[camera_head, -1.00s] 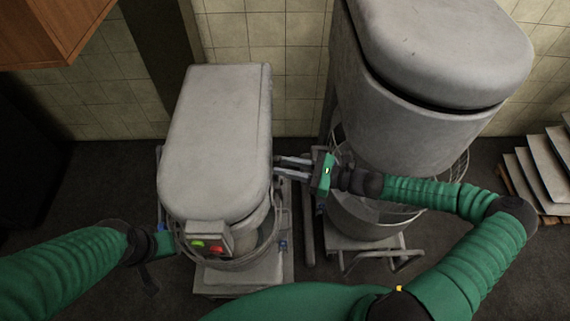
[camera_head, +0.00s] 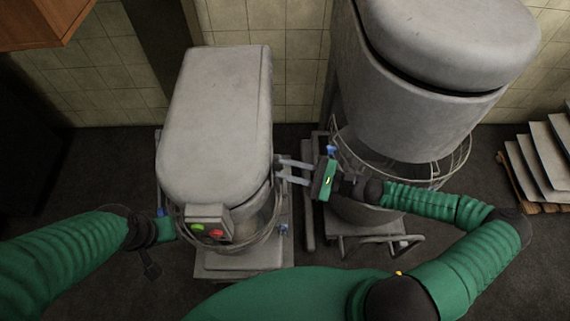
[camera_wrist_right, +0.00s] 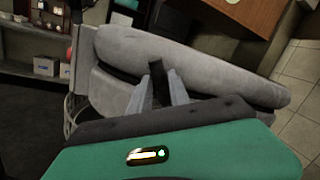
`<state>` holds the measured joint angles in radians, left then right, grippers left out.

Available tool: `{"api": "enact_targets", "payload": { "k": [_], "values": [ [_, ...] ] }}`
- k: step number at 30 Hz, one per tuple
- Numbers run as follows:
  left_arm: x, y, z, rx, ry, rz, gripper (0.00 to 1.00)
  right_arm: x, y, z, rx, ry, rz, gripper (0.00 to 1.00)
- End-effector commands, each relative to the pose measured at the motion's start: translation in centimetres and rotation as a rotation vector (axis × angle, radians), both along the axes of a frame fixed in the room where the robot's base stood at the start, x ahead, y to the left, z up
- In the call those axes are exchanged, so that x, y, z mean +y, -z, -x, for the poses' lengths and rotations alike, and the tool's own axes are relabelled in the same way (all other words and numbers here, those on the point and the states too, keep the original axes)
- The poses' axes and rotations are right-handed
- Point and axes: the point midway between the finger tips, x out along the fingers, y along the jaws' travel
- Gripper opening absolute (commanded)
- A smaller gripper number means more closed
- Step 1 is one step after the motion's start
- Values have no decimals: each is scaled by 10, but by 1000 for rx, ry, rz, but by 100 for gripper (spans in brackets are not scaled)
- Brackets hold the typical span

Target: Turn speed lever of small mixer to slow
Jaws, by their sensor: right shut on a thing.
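The small mixer (camera_head: 215,120) stands in the middle of the head view, a grey rounded machine with a green and a red button on its front box (camera_head: 208,224). A short dark lever (camera_wrist_right: 159,82) on its side shows in the right wrist view between my fingers. My right gripper (camera_head: 280,171) is at the mixer's right side, with its fingers pointing left. It is shut on the lever; the fingers also show in the wrist view (camera_wrist_right: 158,92). My left gripper (camera_head: 165,229) is low beside the mixer's left side; its fingers are hard to make out.
A larger grey mixer (camera_head: 420,100) with a wire bowl guard stands close on the right, behind my right forearm. Metal sheets (camera_head: 540,160) lean on a pallet at far right. A wooden cabinet (camera_head: 40,22) is at upper left. Dark floor is free at left.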

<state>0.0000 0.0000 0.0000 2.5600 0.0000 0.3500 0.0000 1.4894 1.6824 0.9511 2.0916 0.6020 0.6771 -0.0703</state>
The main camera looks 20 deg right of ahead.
Motion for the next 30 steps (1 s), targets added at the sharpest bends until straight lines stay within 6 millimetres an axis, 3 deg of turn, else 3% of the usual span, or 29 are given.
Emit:
{"api": "enact_targets", "payload": {
  "k": [13, 14, 16, 30],
  "values": [
    [0, 1, 0, 0, 0, 0, 36, 0, 5, 2, -14, 0, 14, 0],
    [0, 1, 0, 0, 0, 0, 36, 0, 5, 2, -14, 0, 14, 24],
    [0, 1, 0, 0, 0, 0, 36, 0, 5, 2, -14, 1, 13, 32],
    [0, 3, 0, 0, 0, 0, 36, -4, 4, 3, -15, 1, 10, 32]
  ]
}}
